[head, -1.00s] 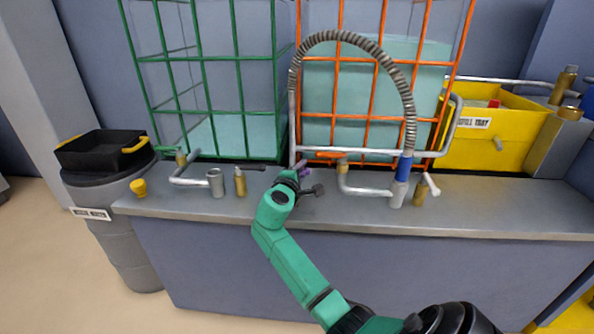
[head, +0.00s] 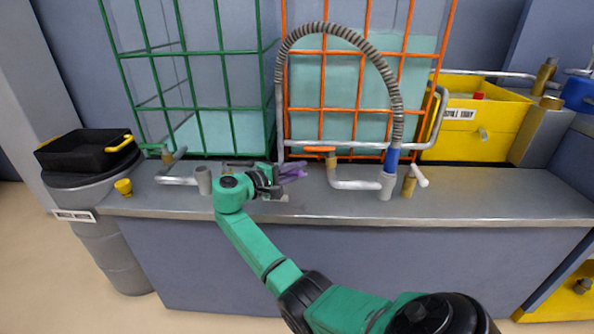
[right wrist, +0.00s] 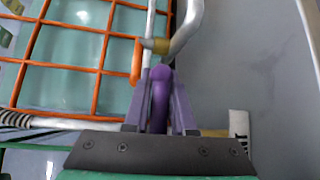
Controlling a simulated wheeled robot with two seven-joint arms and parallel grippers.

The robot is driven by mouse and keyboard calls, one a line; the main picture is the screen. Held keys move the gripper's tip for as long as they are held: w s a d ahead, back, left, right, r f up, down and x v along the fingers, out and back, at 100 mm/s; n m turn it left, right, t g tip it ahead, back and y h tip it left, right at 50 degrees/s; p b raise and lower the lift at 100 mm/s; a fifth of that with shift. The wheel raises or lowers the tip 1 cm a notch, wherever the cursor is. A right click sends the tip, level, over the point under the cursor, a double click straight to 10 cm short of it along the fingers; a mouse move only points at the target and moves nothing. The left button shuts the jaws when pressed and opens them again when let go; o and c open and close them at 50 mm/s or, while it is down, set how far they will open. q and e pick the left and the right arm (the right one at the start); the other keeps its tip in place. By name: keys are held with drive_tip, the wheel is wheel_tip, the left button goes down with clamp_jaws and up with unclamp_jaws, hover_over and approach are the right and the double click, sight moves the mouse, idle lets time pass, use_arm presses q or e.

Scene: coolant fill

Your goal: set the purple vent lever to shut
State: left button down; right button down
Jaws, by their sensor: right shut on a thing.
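The purple vent lever (head: 293,172) shows in the head view at the back of the steel counter, just right of my right gripper (head: 276,180). In the right wrist view the lever (right wrist: 161,88) stands between the two fingers of my right gripper (right wrist: 160,108), which are shut on it. The lever's base and pivot are hidden, so I cannot tell its exact setting. My left gripper is not in view.
The green cage (head: 231,75) and orange cage (head: 323,85) stand behind the counter (head: 470,207). A ribbed hose (head: 345,32) arches down to a blue-collared pipe (head: 391,165). A brass valve with an orange handle (head: 320,150) is close right of the lever.

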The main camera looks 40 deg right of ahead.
sight(286, 174)
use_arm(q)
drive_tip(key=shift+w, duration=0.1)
use_arm(e)
drive_tip(key=shift+f, duration=0.1)
drive_tip(key=c, duration=0.8)
unclamp_jaws()
drive_tip(key=shift+s, duration=0.1)
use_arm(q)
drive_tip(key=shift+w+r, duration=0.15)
use_arm(e)
drive_tip(key=shift+o, duration=0.2)
drive_tip(key=a, duration=0.4)
drive_tip(key=a+r+p, duration=0.1)
drive_tip(key=a, duration=0.1)
drive_tip(key=shift+w+a+r, duration=0.1)
drive_tip(key=shift+w+a, duration=0.25)
drive_tip(key=shift+a, duration=0.05)
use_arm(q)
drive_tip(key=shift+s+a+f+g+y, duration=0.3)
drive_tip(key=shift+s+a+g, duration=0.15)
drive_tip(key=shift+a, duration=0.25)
use_arm(e)
drive_tip(key=a, duration=0.7)
drive_tip(key=shift+w+a+r, duration=0.2)
drive_tip(key=shift+a+r, duration=0.1)
drive_tip(key=shift+r, duration=0.15)
